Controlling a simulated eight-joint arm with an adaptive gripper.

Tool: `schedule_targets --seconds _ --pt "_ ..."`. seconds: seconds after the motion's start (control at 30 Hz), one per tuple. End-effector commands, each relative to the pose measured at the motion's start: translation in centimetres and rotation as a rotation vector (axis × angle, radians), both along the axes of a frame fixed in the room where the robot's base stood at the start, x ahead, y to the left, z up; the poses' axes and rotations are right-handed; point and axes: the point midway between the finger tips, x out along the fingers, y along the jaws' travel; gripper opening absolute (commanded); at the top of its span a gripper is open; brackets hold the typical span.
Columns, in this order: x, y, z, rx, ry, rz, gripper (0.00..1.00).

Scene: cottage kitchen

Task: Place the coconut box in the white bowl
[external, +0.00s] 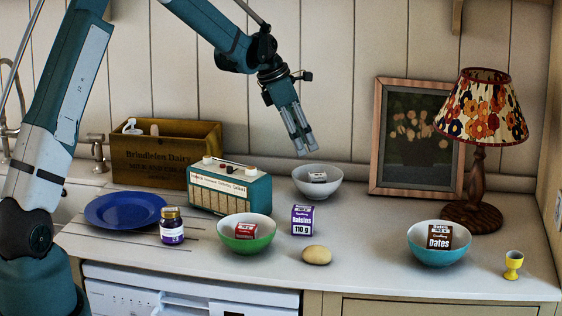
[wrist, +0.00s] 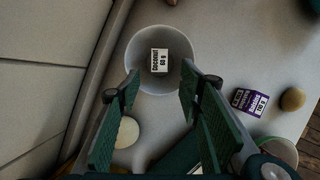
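The coconut box (wrist: 159,61), a small white box with dark lettering, lies inside the white bowl (wrist: 136,50). In the external view the box (external: 318,177) shows just above the rim of the white bowl (external: 318,190) at the back of the counter. My gripper (external: 302,150) is above and slightly left of the bowl, pointing down, with nothing between its fingers. In the wrist view my gripper's fingers (wrist: 158,92) are spread apart, with the bowl and box beyond the tips. The fingers are clear of the box.
A purple raisin box (external: 302,220) and a potato-like item (external: 316,255) stand in front of the bowl. A green bowl (external: 247,240) holds a red box. A teal bowl (external: 439,250) holds a dates box. A radio (external: 230,190) is left; a lamp (external: 478,170) and picture frame (external: 376,150) are right.

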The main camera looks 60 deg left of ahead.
Motion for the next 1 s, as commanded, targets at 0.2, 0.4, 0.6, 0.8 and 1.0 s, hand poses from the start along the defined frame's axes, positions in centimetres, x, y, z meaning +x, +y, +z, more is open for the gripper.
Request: schedule_targets --seconds 0.2,0.4,0.6,0.8,1.0 --pt "-0.9 -1.5 1.6 0.031 -0.013 -0.064 0.36" --pt "-2.7 -4.2 4.7 0.098 -0.04 -0.195 0.36" --pt "-5.2 -7.5 8.0 0.181 -0.071 -0.359 0.36" --pt "-8.0 -10.6 10.9 0.265 -0.101 -0.522 0.36" --pt "-11.1 -13.6 13.4 0.35 -0.13 -0.686 0.36"
